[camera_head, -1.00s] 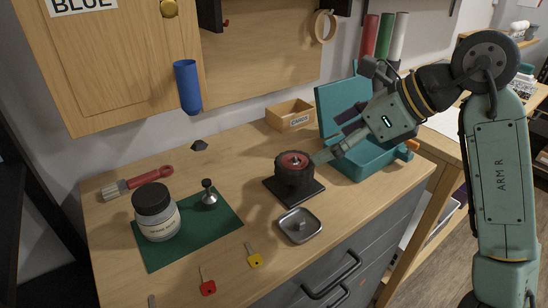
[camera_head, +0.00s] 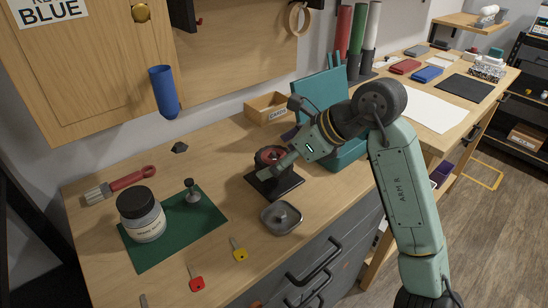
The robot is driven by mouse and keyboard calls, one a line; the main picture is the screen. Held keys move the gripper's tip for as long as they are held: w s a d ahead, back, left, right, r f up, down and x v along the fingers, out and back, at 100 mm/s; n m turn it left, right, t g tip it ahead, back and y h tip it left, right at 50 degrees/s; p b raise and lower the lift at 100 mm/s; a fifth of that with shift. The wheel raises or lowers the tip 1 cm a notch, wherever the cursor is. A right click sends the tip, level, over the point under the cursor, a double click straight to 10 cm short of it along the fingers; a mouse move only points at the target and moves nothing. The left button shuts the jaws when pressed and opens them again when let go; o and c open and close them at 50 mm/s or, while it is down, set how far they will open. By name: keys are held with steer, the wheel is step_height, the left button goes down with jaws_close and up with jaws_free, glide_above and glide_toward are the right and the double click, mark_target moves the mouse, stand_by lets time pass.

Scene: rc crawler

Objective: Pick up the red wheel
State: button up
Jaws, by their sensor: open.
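The red wheel (camera_head: 268,155), a black tyre with a red hub, is at the black square pad (camera_head: 285,188) near the middle of the wooden bench. My gripper (camera_head: 266,171) comes in from the right, low over the pad, and is open. Its fingers overlap the near side of the wheel in the picture and hide its lower part. I cannot tell whether they touch the wheel or whether it rests fully on the pad.
A metal dish (camera_head: 281,218) lies just in front of the pad. A teal toolbox (camera_head: 346,156) and a wooden box (camera_head: 262,108) stand behind. A jar (camera_head: 143,220) and a metal piece (camera_head: 192,190) are on a green mat (camera_head: 165,252). Red and yellow keys (camera_head: 240,254) lie near the front.

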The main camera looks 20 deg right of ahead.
steer(key=shift+c, duration=0.3)
steer(key=c, duration=1.2)
